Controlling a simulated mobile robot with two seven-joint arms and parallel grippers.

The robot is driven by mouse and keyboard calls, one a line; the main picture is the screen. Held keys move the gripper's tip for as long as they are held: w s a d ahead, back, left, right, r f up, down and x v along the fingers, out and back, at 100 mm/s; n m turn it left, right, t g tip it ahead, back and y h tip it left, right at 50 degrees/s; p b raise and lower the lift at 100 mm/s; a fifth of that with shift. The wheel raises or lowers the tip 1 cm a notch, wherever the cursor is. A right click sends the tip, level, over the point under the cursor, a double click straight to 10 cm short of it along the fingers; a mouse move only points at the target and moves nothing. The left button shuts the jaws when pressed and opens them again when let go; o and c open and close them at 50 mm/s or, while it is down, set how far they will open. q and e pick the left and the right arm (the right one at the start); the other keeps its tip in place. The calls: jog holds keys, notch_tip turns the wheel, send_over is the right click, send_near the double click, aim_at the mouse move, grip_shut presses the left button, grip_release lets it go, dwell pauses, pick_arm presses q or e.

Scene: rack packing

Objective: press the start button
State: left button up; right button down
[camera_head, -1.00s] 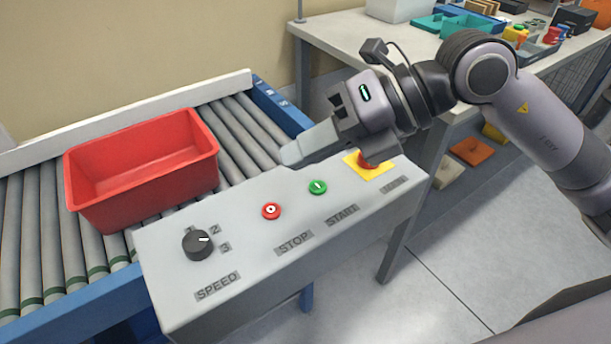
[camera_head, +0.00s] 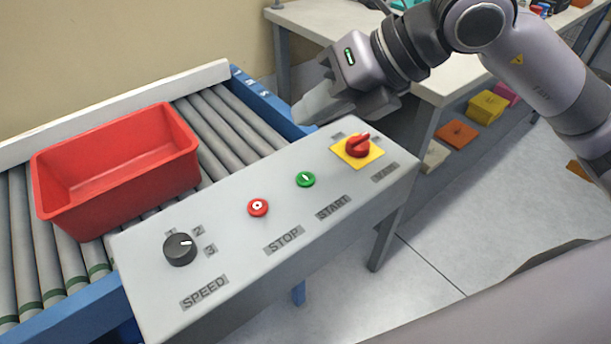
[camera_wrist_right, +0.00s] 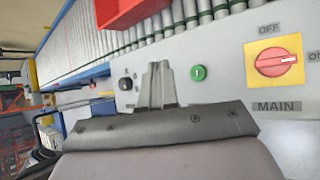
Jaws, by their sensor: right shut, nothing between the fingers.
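The green start button (camera_head: 305,180) sits on the sloped top of the grey control panel (camera_head: 225,240), above the START label. It also shows in the right wrist view (camera_wrist_right: 197,73), to the right of the fingertips. My right gripper (camera_head: 306,112) is shut and empty. In the head view it is above and beyond the panel's back edge, up and apart from the green button. In the right wrist view its closed fingers (camera_wrist_right: 157,75) point toward the panel, left of the green button. My left gripper is not in view.
A red stop button (camera_head: 258,207) and a black speed knob (camera_head: 180,249) are left of the green button. A red main switch (camera_head: 357,145) on a yellow plate is to its right. A red bin (camera_head: 120,195) sits on the roller conveyor behind the panel.

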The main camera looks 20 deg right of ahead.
jog(key=b, duration=0.5)
send_over(312, 178)
notch_tip(312, 178, down, 7)
jog(key=shift+f, duration=0.1)
jog(key=shift+f+b, duration=0.35)
jog(key=shift+f, duration=0.1)
dwell(1.3)
jog(key=shift+f+b, duration=0.4)
jog(key=shift+b, duration=0.15)
jog(key=shift+f+b, duration=0.45)
jog(key=shift+b, duration=0.05)
dwell(0.5)
jog(key=shift+r, duration=0.1)
jog(key=shift+r+p, duration=0.5)
jog(key=shift+r, duration=0.25)
